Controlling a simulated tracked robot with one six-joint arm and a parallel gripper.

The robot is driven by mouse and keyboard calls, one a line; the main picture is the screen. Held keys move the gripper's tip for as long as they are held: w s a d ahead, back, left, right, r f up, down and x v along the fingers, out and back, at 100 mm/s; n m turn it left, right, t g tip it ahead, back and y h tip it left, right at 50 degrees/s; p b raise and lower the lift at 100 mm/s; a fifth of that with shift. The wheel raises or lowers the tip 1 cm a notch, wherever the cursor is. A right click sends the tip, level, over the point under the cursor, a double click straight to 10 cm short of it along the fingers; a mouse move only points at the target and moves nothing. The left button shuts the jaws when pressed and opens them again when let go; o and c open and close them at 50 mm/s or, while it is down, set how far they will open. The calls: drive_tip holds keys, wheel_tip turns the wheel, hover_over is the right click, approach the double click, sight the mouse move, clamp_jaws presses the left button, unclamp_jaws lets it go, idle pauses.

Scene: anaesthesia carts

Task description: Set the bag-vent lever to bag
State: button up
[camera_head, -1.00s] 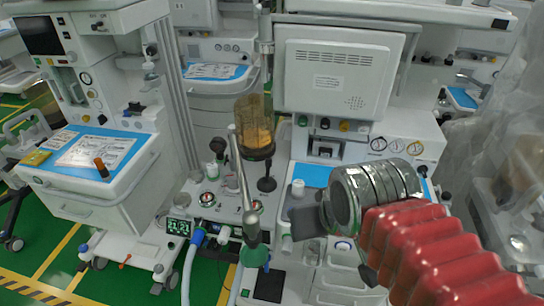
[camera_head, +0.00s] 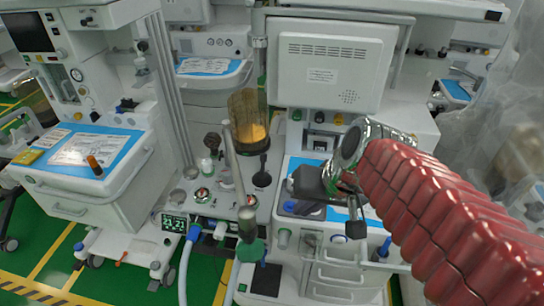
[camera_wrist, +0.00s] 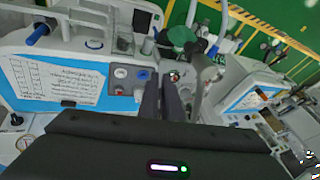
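I cannot make out the bag-vent lever for certain. A small red-and-white round control (camera_head: 203,194) sits on the cart's front ledge left of the amber bellows (camera_head: 249,118). A similar control (camera_head: 251,200) sits right of it. My gripper (camera_head: 308,208) is dark and hangs over the white-and-blue work surface of the middle cart, right of these controls. In the wrist view its two dark fingers (camera_wrist: 161,84) lie close together with nothing seen between them. A small red-and-white control (camera_wrist: 174,76) shows just beyond the fingertips.
A metal tube (camera_head: 233,160) with a green fitting (camera_head: 250,250) rises in front of the bellows. A grey-white monitor (camera_head: 325,65) stands behind my arm. Blue-tipped hoses (camera_head: 192,236) hang at the front. Another cart (camera_head: 80,160) stands at the left.

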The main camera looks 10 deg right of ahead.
drive_tip(key=w+d+m, duration=0.1)
drive_tip(key=w, duration=0.1)
drive_tip(key=w+d+f+m+y, duration=0.1)
drive_tip(key=w+d, duration=0.1)
drive_tip(key=w+d+m+t, duration=0.1)
drive_tip(key=w+d, duration=0.1)
drive_tip(key=shift+w+f+m+y, duration=0.15)
drive_tip(key=shift+f+m+y, duration=0.2)
drive_tip(key=shift+m+y, duration=0.05)
clamp_jaws()
drive_tip(key=w+d+f+m+t+h, duration=0.1)
drive_tip(key=d+m, duration=0.3)
drive_tip(key=d, duration=0.7)
drive_tip(key=w+d+f+m+t+h, duration=0.1)
drive_tip(key=w+d+f+m+t, duration=0.1)
drive_tip(key=d, duration=0.9)
drive_tip(key=w+d+f+m+t+h, duration=0.1)
drive_tip(key=d+f+m, duration=0.4)
drive_tip(key=d, duration=0.6)
drive_tip(key=shift+w+d+m+t+h, duration=0.3)
drive_tip(key=shift+w+m+t+h, duration=0.15)
drive_tip(key=shift+m+t, duration=0.6)
drive_tip(key=shift+s+f, duration=0.1)
drive_tip(key=shift+s, duration=0.05)
